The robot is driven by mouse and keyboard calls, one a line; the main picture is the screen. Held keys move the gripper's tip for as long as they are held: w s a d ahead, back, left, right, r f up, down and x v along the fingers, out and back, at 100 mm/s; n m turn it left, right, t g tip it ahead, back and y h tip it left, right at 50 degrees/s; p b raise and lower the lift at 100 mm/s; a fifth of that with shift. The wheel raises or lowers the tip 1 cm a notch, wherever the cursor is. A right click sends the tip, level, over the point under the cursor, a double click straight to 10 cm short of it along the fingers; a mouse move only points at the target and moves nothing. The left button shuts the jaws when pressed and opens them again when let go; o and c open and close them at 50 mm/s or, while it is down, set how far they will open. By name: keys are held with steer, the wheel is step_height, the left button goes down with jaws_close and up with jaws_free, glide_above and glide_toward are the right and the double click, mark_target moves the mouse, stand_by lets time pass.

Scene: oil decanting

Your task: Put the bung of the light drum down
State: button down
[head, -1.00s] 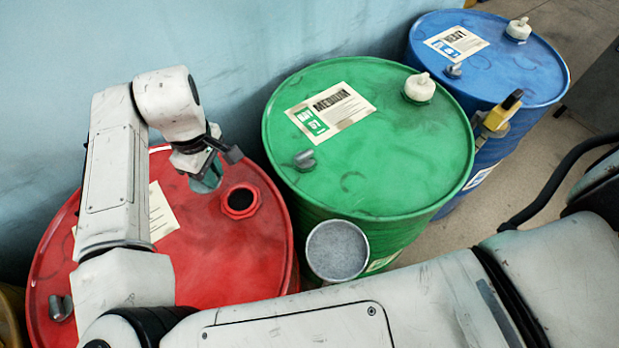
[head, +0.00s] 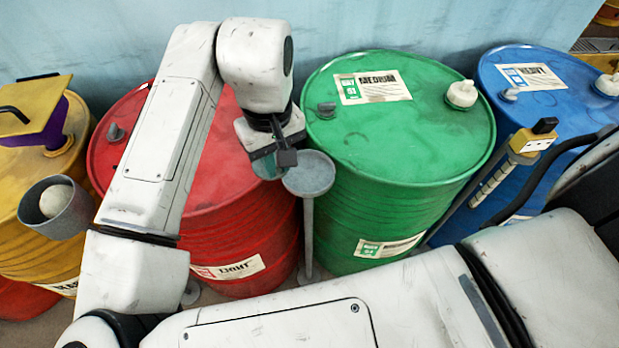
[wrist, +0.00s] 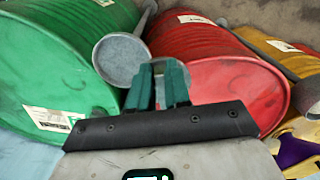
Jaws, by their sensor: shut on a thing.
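The light drum (head: 240,240) is red with a white label, left of the green medium drum (head: 400,130). My gripper (head: 268,165) points down at the red drum's right edge, close beside a round grey dish on a stand (head: 309,172). In the wrist view my green fingers (wrist: 160,72) are close together, with the dish (wrist: 120,58) just left of them and the red drum (wrist: 235,92) behind and to the right. The gripper is shut on the bung, which is mostly hidden; a pale rounded edge shows by the fingers.
A blue drum (head: 545,95) stands at right and a yellow drum (head: 30,170) at left. A grey cup (head: 60,210) holding a pale ball is near the yellow drum. A yellow-headed tool (head: 533,140) stands between green and blue. A blue wall closes the back.

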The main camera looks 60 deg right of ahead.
steer(key=s+a+r+m+b, duration=0.1)
steer(key=s+r+m, duration=0.3)
steer(key=s+m, duration=0.65)
steer(key=n, duration=0.2)
glide_toward(306, 184)
steer(key=shift+s+a+f+p, duration=0.1)
steer(key=shift+s+a+p, duration=0.15)
steer(key=shift+s+p, duration=0.15)
steer(key=shift+w+d+f, duration=0.15)
steer(key=shift+w+f, duration=0.1)
steer(key=shift+f, duration=0.1)
steer(key=shift+w+d+f, duration=0.1)
steer(key=shift+w+f, duration=0.05)
steer(key=shift+f, duration=1.55)
steer(key=shift+f, duration=0.2)
steer(key=c, duration=1.1)
jaws_free()
